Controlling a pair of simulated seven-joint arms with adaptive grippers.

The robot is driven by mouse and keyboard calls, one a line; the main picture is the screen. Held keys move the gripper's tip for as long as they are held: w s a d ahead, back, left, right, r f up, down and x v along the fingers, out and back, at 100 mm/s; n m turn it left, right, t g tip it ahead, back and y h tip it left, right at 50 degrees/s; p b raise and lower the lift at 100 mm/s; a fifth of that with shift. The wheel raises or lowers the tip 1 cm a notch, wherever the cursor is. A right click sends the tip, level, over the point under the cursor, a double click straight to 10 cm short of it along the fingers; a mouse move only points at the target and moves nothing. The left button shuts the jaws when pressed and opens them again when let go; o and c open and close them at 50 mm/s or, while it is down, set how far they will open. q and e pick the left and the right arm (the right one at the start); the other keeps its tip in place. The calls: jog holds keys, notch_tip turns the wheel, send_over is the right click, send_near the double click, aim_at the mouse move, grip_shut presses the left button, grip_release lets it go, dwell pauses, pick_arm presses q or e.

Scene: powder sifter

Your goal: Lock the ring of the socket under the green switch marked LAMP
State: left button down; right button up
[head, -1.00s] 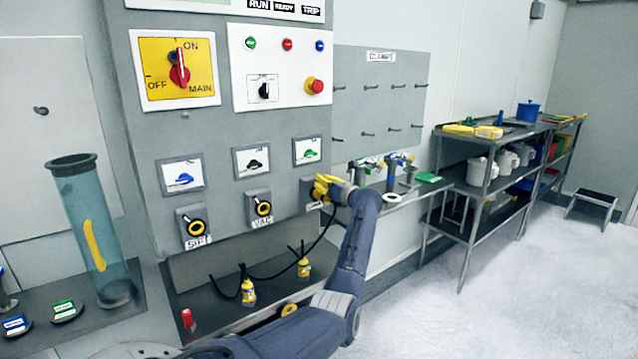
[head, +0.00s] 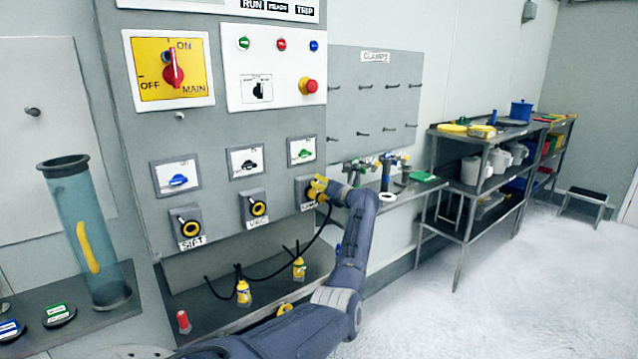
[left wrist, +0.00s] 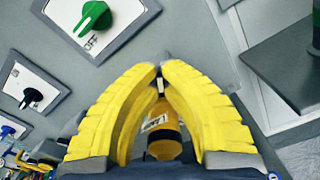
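The green switch (head: 301,150) is on the panel's right side; it also shows at the top of the left wrist view (left wrist: 92,18). The LAMP socket (head: 301,190) is below it, partly covered by my left gripper (head: 318,187). In the left wrist view, the yellow fingers (left wrist: 160,68) come together around a yellow plug (left wrist: 165,145) with a white label. The fingertips nearly meet at the plug's far end. They hide the socket's ring, so I cannot tell how it is turned. A black cable (head: 322,226) hangs from there. My right gripper is not in view.
The SIFT socket (head: 186,225) and VAC socket (head: 256,208) are on the left, with empty openings. Two yellow plugs (head: 243,291) stand on the shelf below. A clear tube (head: 86,235) stands at the left. A bench with clamps (head: 388,178) is right of the panel.

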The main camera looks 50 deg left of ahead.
pick_arm(q)
jog(key=shift+r, duration=0.1)
jog(key=c, duration=1.5)
grip_release()
jog(key=d, duration=0.8)
jog(key=s+d, duration=0.1)
jog(key=d, duration=0.2)
jog(key=shift+s+d, duration=0.1)
jog(key=shift+d, duration=0.3)
